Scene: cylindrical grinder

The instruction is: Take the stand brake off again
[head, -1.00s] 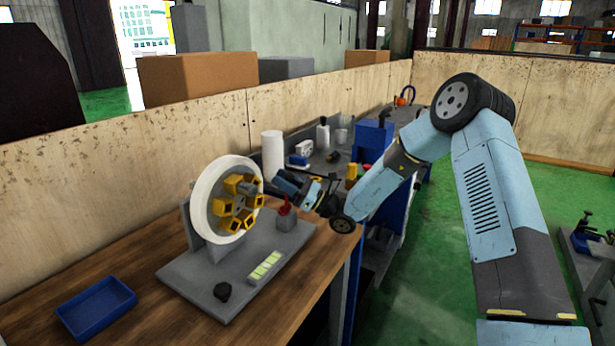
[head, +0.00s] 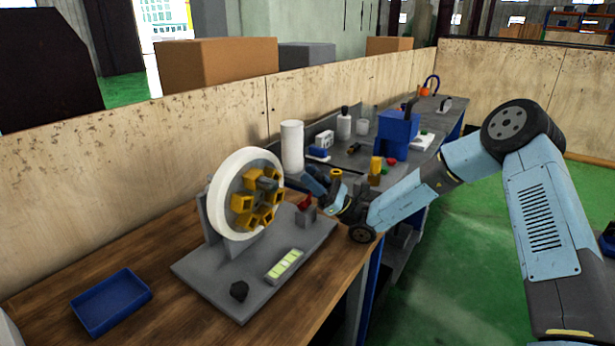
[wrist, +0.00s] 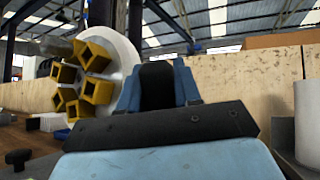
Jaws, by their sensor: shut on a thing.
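The balancing stand's grey base (head: 205,276) is on the wooden bench and carries an upright white wheel (head: 219,200) with several yellow square holders (head: 241,203) round its hub. A small red handle (head: 305,202) on a grey block (head: 306,215) is right of the wheel; I take it for the stand brake. My gripper (head: 312,180) is just above and behind the red handle in the head view, with a gap seeming to show between. In the wrist view, my gripper's blue fingers (wrist: 157,86) are shut about a black piece (wrist: 157,84); what it is, I cannot tell.
A black knob (head: 239,291) and a green-celled strip (head: 285,265) are on the base. A blue tray (head: 111,303) is at the left. A white cylinder (head: 292,146) and blue box (head: 397,134) stand behind. A wooden wall (head: 130,150) runs behind the bench.

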